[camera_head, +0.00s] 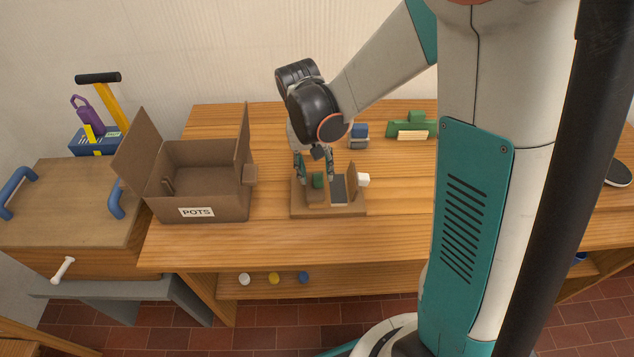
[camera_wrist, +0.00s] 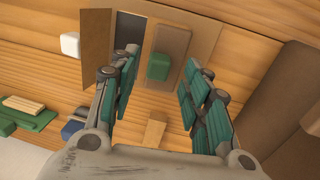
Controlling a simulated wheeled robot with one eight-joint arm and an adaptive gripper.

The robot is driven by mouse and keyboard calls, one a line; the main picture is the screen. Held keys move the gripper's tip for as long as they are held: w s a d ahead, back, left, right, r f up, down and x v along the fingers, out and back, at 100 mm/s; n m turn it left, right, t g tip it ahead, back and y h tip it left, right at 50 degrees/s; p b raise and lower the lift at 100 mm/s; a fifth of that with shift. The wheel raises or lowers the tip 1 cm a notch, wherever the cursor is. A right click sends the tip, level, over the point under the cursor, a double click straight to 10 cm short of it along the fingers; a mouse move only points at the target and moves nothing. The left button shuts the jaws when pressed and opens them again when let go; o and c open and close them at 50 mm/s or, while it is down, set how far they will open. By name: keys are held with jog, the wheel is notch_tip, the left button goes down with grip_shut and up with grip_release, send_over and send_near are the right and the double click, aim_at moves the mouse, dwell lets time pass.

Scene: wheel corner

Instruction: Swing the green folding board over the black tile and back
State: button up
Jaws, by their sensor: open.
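A wooden base (camera_head: 328,211) stands on the table. On it lies a dark tile (camera_head: 338,189), which also shows in the wrist view (camera_wrist: 127,25). Left of the tile in the head view is a brown board (camera_wrist: 172,40) with a green block (camera_head: 318,180) on it; the block also shows in the wrist view (camera_wrist: 158,66). On the other side a brown board (camera_head: 351,179) stands up, with a white block (camera_head: 363,180) beside it. My gripper (camera_wrist: 164,64) is open above the base, its fingers apart on either side of the green block in the wrist view. Contact cannot be told.
An open cardboard box (camera_head: 197,190) marked POTS stands left of the base. A blue and grey block stack (camera_head: 359,136) and a green object (camera_head: 410,128) lie behind it to the right. The table in front of the base is clear.

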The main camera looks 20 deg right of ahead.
aim_at(318, 178)
jog(key=shift+s+d+f+b, duration=0.15)
jog(key=shift+f+b, duration=0.15)
jog(key=shift+f, duration=0.75)
jog(key=shift+w+d+f+b, duration=0.15)
jog(key=shift+f+b, duration=0.15)
jog(key=shift+f, duration=0.75)
jog(key=shift+s, duration=0.1)
grip_shut()
